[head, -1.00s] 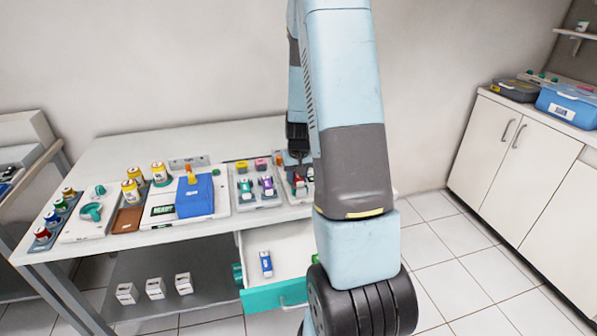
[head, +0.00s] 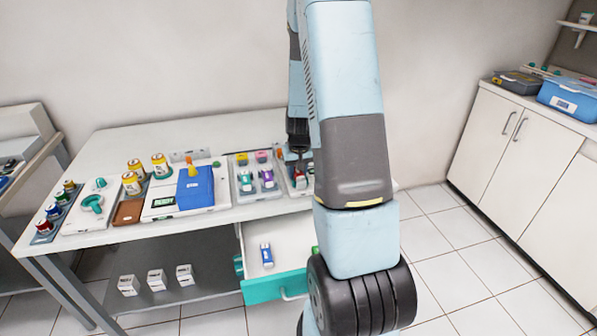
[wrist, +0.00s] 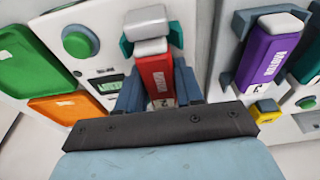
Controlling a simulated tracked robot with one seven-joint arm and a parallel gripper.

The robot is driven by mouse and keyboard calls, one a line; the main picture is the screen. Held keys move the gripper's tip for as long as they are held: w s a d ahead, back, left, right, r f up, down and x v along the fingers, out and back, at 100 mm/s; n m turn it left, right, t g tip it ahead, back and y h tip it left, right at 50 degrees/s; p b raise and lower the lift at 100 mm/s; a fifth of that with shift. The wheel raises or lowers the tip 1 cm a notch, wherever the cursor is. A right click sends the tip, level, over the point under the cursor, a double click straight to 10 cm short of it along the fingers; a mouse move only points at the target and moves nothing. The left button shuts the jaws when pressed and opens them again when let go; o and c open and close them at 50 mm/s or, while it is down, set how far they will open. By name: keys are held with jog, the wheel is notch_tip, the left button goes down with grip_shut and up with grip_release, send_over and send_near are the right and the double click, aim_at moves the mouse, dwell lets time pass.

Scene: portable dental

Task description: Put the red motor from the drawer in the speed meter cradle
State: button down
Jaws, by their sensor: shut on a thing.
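The red motor (wrist: 157,78) is in my gripper (wrist: 159,92), with the blue-grey fingers closed on its two sides. In the head view the motor (head: 299,181) shows as a small red patch under my gripper (head: 299,164), at the right part of the table. The speed meter (wrist: 98,67) has a green button and a small display, left of the motor in the wrist view. Teal cradle pieces (wrist: 174,34) stand on both sides of the motor's far end. I cannot tell whether the motor rests fully in the cradle.
A purple motor (wrist: 272,59) sits in a neighbouring holder, close on the right in the wrist view. The open drawer (head: 275,284) holds a blue motor (head: 266,254) and a partly hidden green thing (head: 316,251). A blue box (head: 195,187) stands further left on the table.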

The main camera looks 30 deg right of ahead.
jog(key=c, duration=0.6)
grip_release()
jog(key=shift+c, duration=0.2)
jog(key=shift+r, duration=0.1)
jog(key=shift+r, duration=0.3)
jog(key=s+a+r+t, duration=0.1)
jog(key=s+a+r, duration=0.2)
jog(key=r, duration=0.7)
jog(key=s+a+r, duration=0.3)
jog(key=r, duration=0.7)
jog(key=s+a+r+n+t, duration=0.1)
jog(key=s+a+r, duration=0.4)
jog(key=s, duration=0.4)
jog(key=s+a+r+n+t, duration=0.1)
jog(key=s+a+r+n, duration=0.1)
jog(key=s+a+r, duration=0.4)
jog(key=s, duration=0.3)
jog(key=shift+s+a+r+y, duration=0.15)
jog(key=shift+a+r+y, duration=0.05)
jog(key=shift+a+y, duration=0.2)
jog(key=shift+s+a, duration=0.15)
jog(key=shift+s, duration=0.45)
jog(key=shift+c, duration=0.2)
